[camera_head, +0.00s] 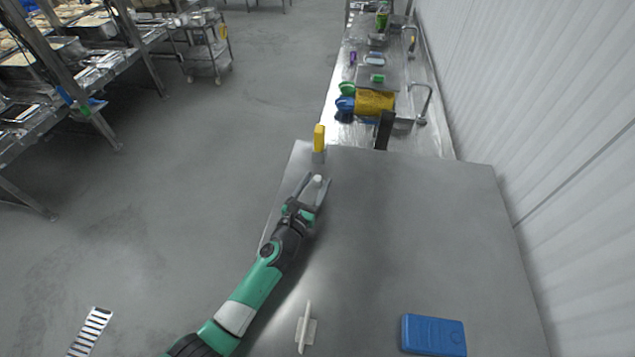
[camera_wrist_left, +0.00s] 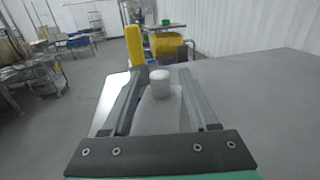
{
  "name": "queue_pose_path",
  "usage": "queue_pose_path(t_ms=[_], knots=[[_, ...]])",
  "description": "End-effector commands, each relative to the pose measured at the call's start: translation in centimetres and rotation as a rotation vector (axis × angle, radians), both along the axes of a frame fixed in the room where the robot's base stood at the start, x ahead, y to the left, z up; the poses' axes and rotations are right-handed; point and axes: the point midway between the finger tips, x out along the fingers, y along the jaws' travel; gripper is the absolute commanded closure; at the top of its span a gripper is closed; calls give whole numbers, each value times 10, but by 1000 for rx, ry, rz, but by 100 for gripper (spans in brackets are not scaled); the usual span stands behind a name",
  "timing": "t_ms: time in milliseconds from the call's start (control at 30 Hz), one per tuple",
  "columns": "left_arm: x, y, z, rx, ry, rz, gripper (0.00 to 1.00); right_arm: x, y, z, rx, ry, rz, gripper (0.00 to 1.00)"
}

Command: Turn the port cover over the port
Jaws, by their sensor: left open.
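My left gripper (camera_head: 317,180) is open at the far left corner of the grey metal top (camera_head: 410,230). A small white cylindrical knob (camera_head: 317,181) stands between its two fingers. In the left wrist view the knob (camera_wrist_left: 160,84) sits between the spread fingers, with a gap on each side. Its base is on a pale, raised piece that shows only partly. A yellow upright block (camera_head: 319,137) stands just beyond, at the top's far edge; it also shows in the left wrist view (camera_wrist_left: 134,46). I cannot tell which part is the port cover; no port opening shows. My right gripper is not in view.
A steel sink counter (camera_head: 340,120) with a yellow container (camera_head: 374,102) is beyond. A ribbed wall (camera_head: 540,120) bounds the right. The top's middle is clear.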

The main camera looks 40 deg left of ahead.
Motion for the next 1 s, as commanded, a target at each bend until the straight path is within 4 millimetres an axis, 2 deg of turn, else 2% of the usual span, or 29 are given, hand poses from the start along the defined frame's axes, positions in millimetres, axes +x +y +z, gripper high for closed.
queue_pose_path(t_ms=[100, 367, 467, 700, 1000], knots=[[11, 3, -1, 0, 0, 0, 40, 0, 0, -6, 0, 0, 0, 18], [13, 4, 1, 1, 0, 0, 40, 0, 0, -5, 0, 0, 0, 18], [13, 4, 1, 1, 0, 0, 55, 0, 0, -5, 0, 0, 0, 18], [13, 4, 0, 1, 0, 0, 98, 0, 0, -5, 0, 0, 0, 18], [13, 4, 0, 1, 0, 0, 100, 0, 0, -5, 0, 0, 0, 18]])
